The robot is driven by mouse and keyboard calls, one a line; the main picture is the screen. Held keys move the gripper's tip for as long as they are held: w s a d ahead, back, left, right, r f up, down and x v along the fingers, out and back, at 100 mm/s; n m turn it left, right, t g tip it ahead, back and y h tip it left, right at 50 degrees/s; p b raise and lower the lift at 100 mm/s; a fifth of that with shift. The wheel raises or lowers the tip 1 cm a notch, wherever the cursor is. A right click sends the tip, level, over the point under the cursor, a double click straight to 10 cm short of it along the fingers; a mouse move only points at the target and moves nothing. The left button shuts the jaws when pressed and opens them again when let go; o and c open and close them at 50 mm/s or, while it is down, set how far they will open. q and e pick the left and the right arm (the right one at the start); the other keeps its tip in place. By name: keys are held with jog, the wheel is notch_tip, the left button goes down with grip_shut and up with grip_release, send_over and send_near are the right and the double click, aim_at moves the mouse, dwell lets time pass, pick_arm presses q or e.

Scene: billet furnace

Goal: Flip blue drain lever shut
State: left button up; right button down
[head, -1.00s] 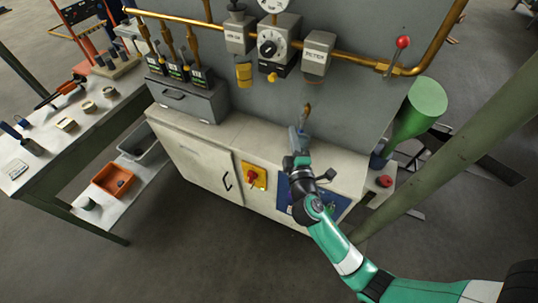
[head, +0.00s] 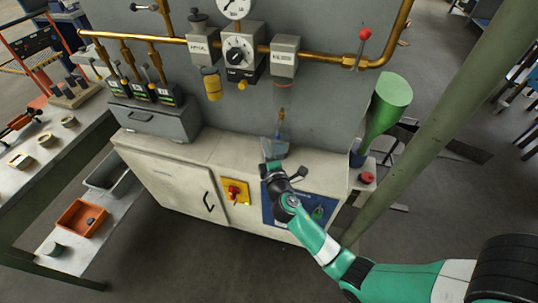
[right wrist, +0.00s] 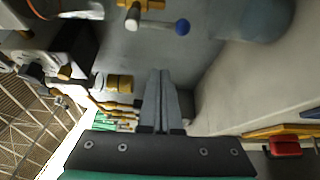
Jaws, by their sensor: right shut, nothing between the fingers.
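The blue drain lever shows in the right wrist view as a short metal rod with a blue ball knob (right wrist: 182,27), sticking out sideways from a brass valve. In the head view, the brass drain fitting (head: 281,117) hangs below the filter bowl on the grey panel; the blue knob is too small to make out there. My right gripper (head: 277,144) is just below that fitting, above the white cabinet top. In the right wrist view its fingers (right wrist: 160,74) are shut and empty, with a visible gap between their tips and the lever. My left gripper is not in view.
Above are a brass pipe (head: 150,38), a regulator (head: 238,52) and a red-knobbed lever (head: 364,35). A green funnel (head: 391,92) and a red button (head: 367,177) stand at right. A red switch on a yellow plate (head: 234,190) is on the cabinet front.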

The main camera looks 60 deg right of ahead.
aim_at(278, 131)
jog(key=d, duration=0.2)
jog(key=s+d, duration=0.1)
jog(key=d, duration=0.1)
jog(key=shift+d+p, duration=0.2)
jog(key=shift+p, duration=0.1)
jog(key=shift+s, duration=0.1)
jog(key=shift+s+n+p, duration=0.1)
jog(key=shift+n+p, duration=0.2)
jog(key=shift+p, duration=0.5)
